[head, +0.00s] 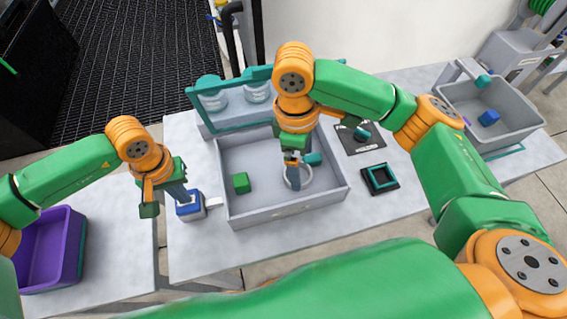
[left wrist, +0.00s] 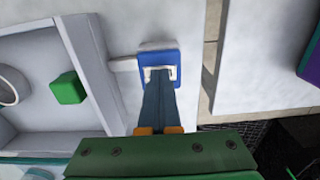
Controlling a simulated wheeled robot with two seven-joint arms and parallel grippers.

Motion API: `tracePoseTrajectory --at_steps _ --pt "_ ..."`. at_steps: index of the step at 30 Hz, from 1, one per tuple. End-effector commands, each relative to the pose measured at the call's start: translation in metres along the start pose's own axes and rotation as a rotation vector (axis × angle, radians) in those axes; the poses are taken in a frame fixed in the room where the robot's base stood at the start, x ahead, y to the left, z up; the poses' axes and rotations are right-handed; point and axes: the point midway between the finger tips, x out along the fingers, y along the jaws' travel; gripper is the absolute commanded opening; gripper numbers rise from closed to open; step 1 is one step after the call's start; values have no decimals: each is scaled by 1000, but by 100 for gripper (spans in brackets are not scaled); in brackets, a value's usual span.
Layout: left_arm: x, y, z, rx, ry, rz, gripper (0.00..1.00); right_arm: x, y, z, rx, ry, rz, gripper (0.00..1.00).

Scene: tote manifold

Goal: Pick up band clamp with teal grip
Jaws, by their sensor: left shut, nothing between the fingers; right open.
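The band clamp, a pale ring (head: 306,178) with a teal grip (head: 313,159), is in the grey tote (head: 290,207), toward its right side. Part of the pale ring also shows at the left edge of the left wrist view (left wrist: 10,86). My right gripper (head: 292,163) points down into the tote, over the ring and beside the teal grip. It is open; its fingertips are small and partly hidden, and I cannot tell whether they touch the clamp. My left gripper (head: 183,195) is shut and empty, its tips at the top of a blue block (left wrist: 158,54) outside the tote.
A green cube (head: 241,183) lies in the tote's left part. A teal-framed rack (head: 235,100) stands behind the tote. A dark pad with a teal square frame (head: 380,178) lies to its right. A purple bin (head: 48,245) is at left, a grey bin (head: 495,130) at right.

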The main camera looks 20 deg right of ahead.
Motion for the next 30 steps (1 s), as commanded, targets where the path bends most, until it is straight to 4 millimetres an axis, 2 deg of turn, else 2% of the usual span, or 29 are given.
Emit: tracePoseTrajectory --at_steps 3,5,8,12,17,22,25,30 --pt "0 0 0 0 0 0 0 -23 17 -18 -120 90 24 100" --pt "0 0 0 0 0 0 0 -27 21 -22 -156 111 30 100" --pt "0 0 0 0 0 0 0 -12 24 -25 -177 120 32 100" --pt "0 0 0 0 -1 -1 0 21 24 -28 -176 118 32 100" --pt "0 0 0 0 -1 0 0 43 26 -30 -175 119 33 100" --pt "0 0 0 0 -1 0 0 77 28 -29 -175 117 32 100" --pt "0 0 0 0 -1 0 0 88 28 -30 -175 118 33 100" --pt "0 0 0 0 -1 0 0 89 28 -31 -176 120 34 100"
